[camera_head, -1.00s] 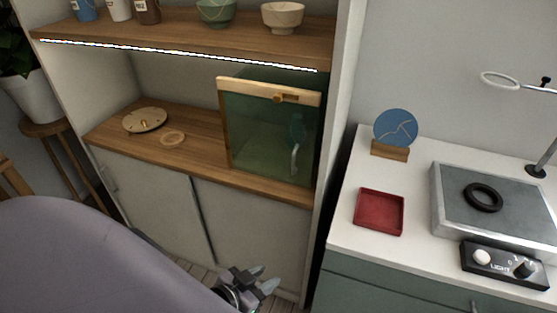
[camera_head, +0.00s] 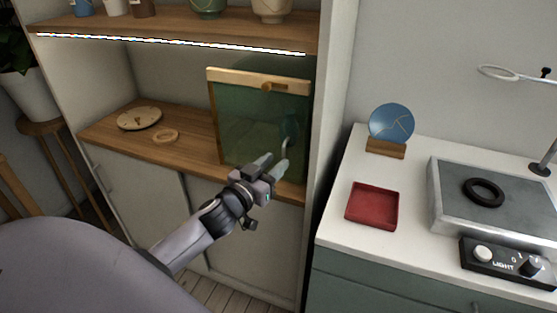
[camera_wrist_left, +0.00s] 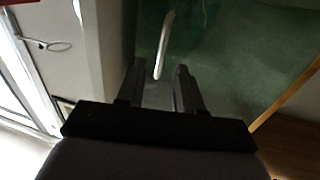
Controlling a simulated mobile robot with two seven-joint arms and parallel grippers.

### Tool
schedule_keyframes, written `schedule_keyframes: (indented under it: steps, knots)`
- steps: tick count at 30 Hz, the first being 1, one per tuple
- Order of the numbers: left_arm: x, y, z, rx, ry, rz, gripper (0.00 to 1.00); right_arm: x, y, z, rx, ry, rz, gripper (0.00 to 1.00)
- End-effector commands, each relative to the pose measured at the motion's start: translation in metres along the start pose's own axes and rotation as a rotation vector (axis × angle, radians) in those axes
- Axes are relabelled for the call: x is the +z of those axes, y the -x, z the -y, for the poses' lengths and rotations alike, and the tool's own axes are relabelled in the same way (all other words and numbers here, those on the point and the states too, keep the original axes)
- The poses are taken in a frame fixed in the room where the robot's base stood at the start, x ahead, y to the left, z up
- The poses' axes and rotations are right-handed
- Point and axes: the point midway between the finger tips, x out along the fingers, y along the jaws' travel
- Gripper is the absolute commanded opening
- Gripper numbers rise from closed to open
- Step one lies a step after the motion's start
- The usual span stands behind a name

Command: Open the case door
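The case (camera_head: 240,125) stands on the wooden shelf, with a greenish glass door framed in light wood. A curved metal handle (camera_head: 285,148) is on the right part of the door; it also shows in the left wrist view (camera_wrist_left: 164,45). My left gripper (camera_head: 272,165) is in front of the door's lower right, just below the handle. Its two fingers are apart with nothing between them. In the left wrist view the handle's end lies just ahead of the finger gap (camera_wrist_left: 160,80); contact cannot be seen. The door appears shut. My right gripper is not in view.
A round wooden disc (camera_head: 139,119) and a ring (camera_head: 165,136) lie on the shelf left of the case. On the right counter are a red tray (camera_head: 372,206), a blue plate on a stand (camera_head: 391,123) and a metal-topped unit (camera_head: 500,215). The cabinet's side panel (camera_head: 325,120) is close right of the case.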

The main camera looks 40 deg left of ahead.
Motion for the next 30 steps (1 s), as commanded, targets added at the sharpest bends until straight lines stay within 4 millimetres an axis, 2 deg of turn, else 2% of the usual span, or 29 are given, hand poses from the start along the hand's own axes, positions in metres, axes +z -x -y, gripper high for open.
schedule_keyframes:
  steps: [7,18,19,22,30]
  knots:
    - [0.000,-0.022,0.000,0.000,-0.001,0.000,0.36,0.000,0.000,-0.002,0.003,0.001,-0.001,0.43]
    - [0.001,-0.026,0.000,0.000,-0.001,0.001,0.36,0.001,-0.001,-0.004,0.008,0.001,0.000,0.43]
    - [0.001,-0.026,0.000,0.000,-0.001,0.001,0.33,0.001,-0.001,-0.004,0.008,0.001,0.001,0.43]
    - [0.001,-0.026,0.000,0.000,-0.001,0.001,0.00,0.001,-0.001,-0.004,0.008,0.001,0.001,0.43]
    - [0.001,-0.026,0.000,0.000,-0.001,0.001,0.00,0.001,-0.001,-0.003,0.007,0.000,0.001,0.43]
